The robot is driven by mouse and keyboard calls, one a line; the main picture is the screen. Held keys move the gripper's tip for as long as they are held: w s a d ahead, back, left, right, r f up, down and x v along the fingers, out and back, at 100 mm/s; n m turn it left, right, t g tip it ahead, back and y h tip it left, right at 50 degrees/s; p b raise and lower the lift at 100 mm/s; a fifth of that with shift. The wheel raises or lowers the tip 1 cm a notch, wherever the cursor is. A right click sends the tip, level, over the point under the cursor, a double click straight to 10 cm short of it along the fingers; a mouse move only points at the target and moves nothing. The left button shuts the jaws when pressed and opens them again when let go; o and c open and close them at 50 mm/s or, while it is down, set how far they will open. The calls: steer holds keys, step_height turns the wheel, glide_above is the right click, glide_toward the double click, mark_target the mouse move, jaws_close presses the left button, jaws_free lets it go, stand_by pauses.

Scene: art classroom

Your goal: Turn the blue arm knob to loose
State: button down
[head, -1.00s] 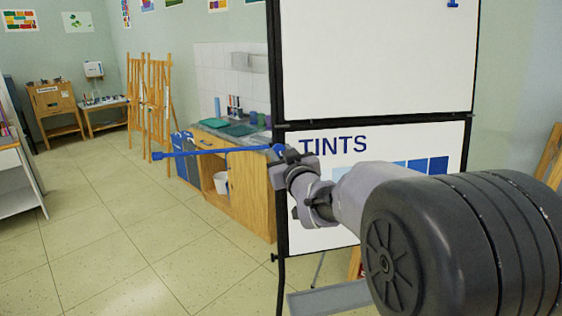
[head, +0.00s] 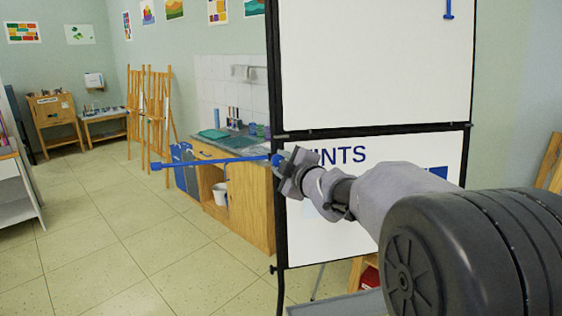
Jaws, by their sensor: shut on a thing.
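The blue arm (head: 215,162) sticks out to the left from the black left frame post of a whiteboard (head: 375,62). It is nearly level, with a small blue end piece at its far left. The blue knob (head: 277,160) sits at the arm's right end, by the post. My gripper (head: 284,170) is shut on the blue knob, coming from the right across the lower board. The gripper hides much of the knob, and I see no loose or tight marking.
The lower panel (head: 312,240) reads "TINTS", partly covered by my arm. A wooden sink cabinet (head: 250,207) stands behind the blue arm, with easels (head: 150,100) farther left. The tiled floor (head: 120,235) at left is clear.

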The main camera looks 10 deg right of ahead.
steer(key=n, duration=0.2)
steer(key=n+p, duration=0.1)
steer(key=n, duration=0.1)
steer(key=shift+r+n+g, duration=0.2)
steer(key=shift+n+g, duration=0.1)
steer(key=shift+g, duration=0.1)
steer(key=shift+n+g+h+p, duration=0.3)
steer(key=shift+n+p, duration=0.35)
steer(key=shift+n, duration=1.45)
steer(key=c, duration=1.1)
jaws_free()
steer(key=shift+o, duration=0.2)
steer(key=p+v, duration=0.4)
steer(key=v, duration=1.3)
steer(key=shift+s+r, duration=0.15)
